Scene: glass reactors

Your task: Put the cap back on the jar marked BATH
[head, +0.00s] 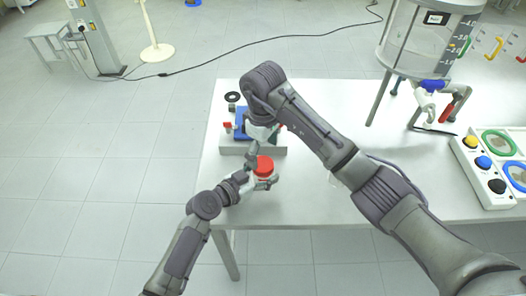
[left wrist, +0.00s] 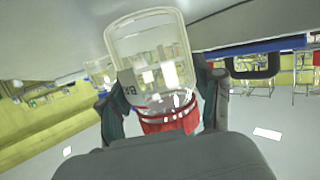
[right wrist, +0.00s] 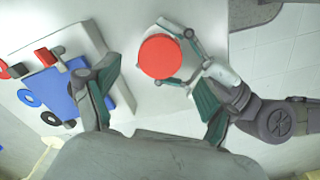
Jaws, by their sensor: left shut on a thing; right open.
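A clear glass jar (left wrist: 150,50) with dark lettering, only "BA" readable, stands in my left gripper (left wrist: 162,80), with one finger on each side. A red cap (left wrist: 170,122) sits at the jar's mouth; I cannot tell whether it is tight. In the head view the red cap (head: 264,165) is near the table's front edge, with my left gripper (head: 266,181) around the jar just below it. In the right wrist view the cap (right wrist: 160,56) is a red disc seen from above. My right gripper (right wrist: 155,75) is open, its fingers apart and not touching the cap.
Behind the jar is a pale block (head: 238,148) with a blue pad (right wrist: 60,92), a red piece (right wrist: 46,58) and dark rings. A large glass vessel (head: 425,35) stands at the right, near a button panel (head: 485,180). The table's front edge is close to the jar.

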